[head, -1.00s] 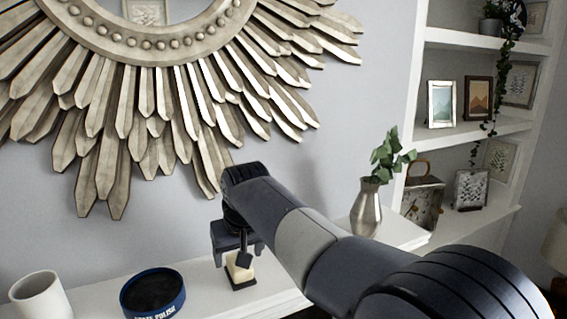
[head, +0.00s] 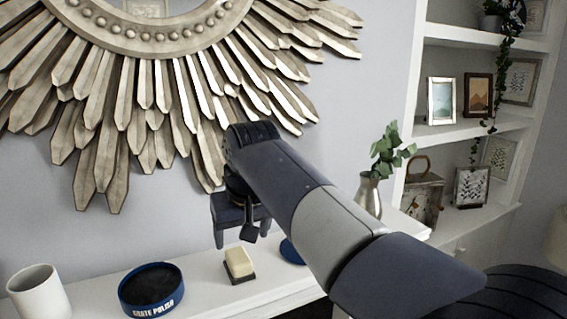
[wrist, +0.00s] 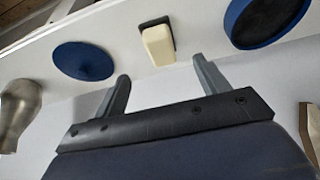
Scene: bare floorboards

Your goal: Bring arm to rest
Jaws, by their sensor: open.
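My gripper (head: 240,232) hangs at the end of my arm above the white mantel shelf, in front of the wall below the sunburst mirror. In the wrist view my gripper (wrist: 160,88) shows two grey fingers spread apart with nothing between them. A cream block on a dark base (head: 239,262) stands on the shelf below the gripper, apart from it. It also shows beyond the fingertips in the wrist view (wrist: 158,46).
The white shelf (head: 205,294) also holds a white mug (head: 38,292), an open blue grate polish tin (head: 152,290), a blue lid (head: 291,250) partly behind my arm, and a metal vase (head: 368,194) with leaves. The sunburst mirror (head: 140,90) hangs close above. Shelving (head: 470,130) stands right.

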